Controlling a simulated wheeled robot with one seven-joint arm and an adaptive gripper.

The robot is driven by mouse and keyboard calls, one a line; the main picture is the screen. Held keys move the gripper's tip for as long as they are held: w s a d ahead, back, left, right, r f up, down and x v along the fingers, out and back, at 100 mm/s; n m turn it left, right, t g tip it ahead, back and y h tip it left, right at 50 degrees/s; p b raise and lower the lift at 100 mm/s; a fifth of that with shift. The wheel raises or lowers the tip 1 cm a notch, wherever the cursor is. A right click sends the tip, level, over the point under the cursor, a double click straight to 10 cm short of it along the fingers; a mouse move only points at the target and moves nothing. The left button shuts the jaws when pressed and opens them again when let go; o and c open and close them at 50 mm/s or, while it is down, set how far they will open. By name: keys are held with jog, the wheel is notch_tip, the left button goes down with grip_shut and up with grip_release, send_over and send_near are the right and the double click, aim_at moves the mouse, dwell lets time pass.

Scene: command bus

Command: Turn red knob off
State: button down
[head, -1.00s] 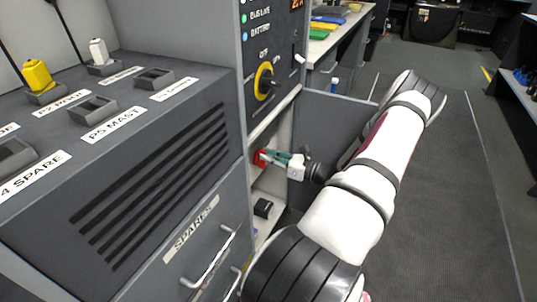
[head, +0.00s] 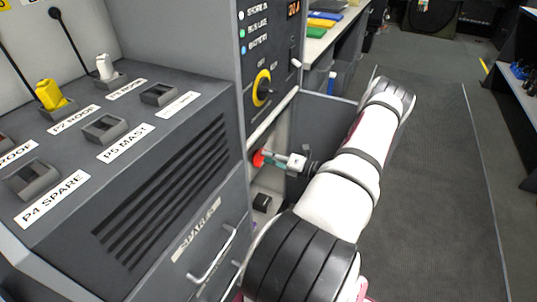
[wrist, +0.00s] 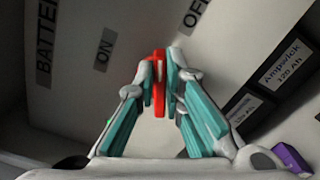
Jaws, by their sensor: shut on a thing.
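The red knob (head: 258,158) is on a panel inside the open cabinet bay, below the yellow-ringed dial. In the wrist view its narrow red handle (wrist: 159,88) stands upright between my teal fingers. The ON label (wrist: 105,48) is to its upper left and the OFF label (wrist: 195,14) to its upper right. The handle's top end points between the two labels. My gripper (wrist: 161,78) is shut on the handle, one finger on each side. In the head view my gripper (head: 268,159) reaches into the bay from the right. The knob's base is mostly hidden by the fingers.
An open grey door (head: 325,118) stands behind my arm. A yellow-ringed dial (head: 262,88) is above the bay. A small black block (head: 262,203) lies below the knob. Dark labelled batteries (wrist: 285,62) and a purple object (wrist: 291,158) are at the right in the wrist view.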

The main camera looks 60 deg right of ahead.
jog(key=m, duration=0.2)
jog(key=f+m, duration=0.1)
jog(key=m, duration=0.1)
jog(key=shift+d+m, duration=0.1)
jog(key=shift+m, duration=0.6)
jog(key=c, duration=1.7)
grip_release()
jog(key=s, duration=0.8)
jog(key=s+d, duration=0.1)
jog(key=s, duration=0.3)
